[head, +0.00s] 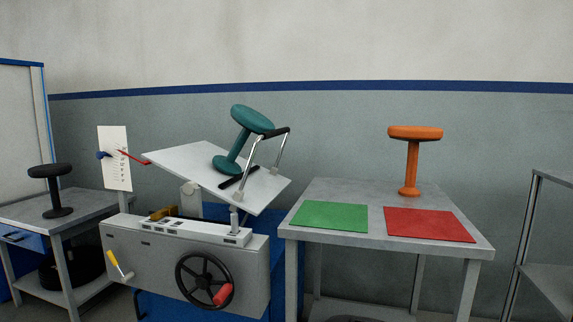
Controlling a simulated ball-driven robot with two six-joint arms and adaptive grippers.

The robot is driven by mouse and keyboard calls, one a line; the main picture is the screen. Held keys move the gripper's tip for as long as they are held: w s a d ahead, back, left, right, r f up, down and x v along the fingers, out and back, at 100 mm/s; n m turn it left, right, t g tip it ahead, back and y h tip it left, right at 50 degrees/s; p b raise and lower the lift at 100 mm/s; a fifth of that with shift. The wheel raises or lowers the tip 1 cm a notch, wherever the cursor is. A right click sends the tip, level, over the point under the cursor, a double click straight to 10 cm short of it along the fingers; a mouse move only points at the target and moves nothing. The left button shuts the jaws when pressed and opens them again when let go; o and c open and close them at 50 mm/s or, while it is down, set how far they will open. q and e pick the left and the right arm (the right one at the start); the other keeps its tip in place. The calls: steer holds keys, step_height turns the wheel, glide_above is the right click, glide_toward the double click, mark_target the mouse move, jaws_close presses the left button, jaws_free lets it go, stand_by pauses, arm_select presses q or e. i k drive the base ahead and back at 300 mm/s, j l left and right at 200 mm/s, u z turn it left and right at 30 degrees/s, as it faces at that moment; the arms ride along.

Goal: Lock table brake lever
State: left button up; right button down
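A grey machine (150,250) stands left of centre with a white table plate (190,160) on top, tilted down to the right. A yellow-handled lever (120,267) sits at the left of the machine's front, slanting. A thin red lever (131,157) sticks out by the plate's left edge, next to a blue knob (103,155). I cannot tell which of these is the brake lever. A black handwheel (190,268) with a red grip (223,294) is on the front. A teal stool (250,121) leans on the plate beside a black-topped metal bar (275,133). Neither gripper shows.
A grey table (340,188) on the right holds a green mat (330,216), a red mat (428,225) and an orange stool (413,152). A black stool (51,189) stands on a side table (22,213) at the left. A metal rack (540,205) is far right.

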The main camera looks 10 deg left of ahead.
mark_target(124, 278)
steer(key=u, duration=1.4)
steer(key=i+j, duration=0.25)
steer(key=j, duration=0.2)
steer(key=i+j+z, duration=0.15)
steer(key=j, duration=0.3)
steer(key=i+j, duration=0.3)
steer(key=j, duration=0.2)
steer(key=i+j+z, duration=0.15)
steer(key=j, duration=0.3)
steer(key=i+j, duration=0.25)
steer(key=j, duration=0.25)
steer(key=i+j+z, duration=0.15)
steer(key=j, duration=0.35)
steer(key=i+j, duration=0.2)
steer(key=j, duration=0.35)
steer(key=i+j+z, duration=0.15)
steer(key=j, duration=0.35)
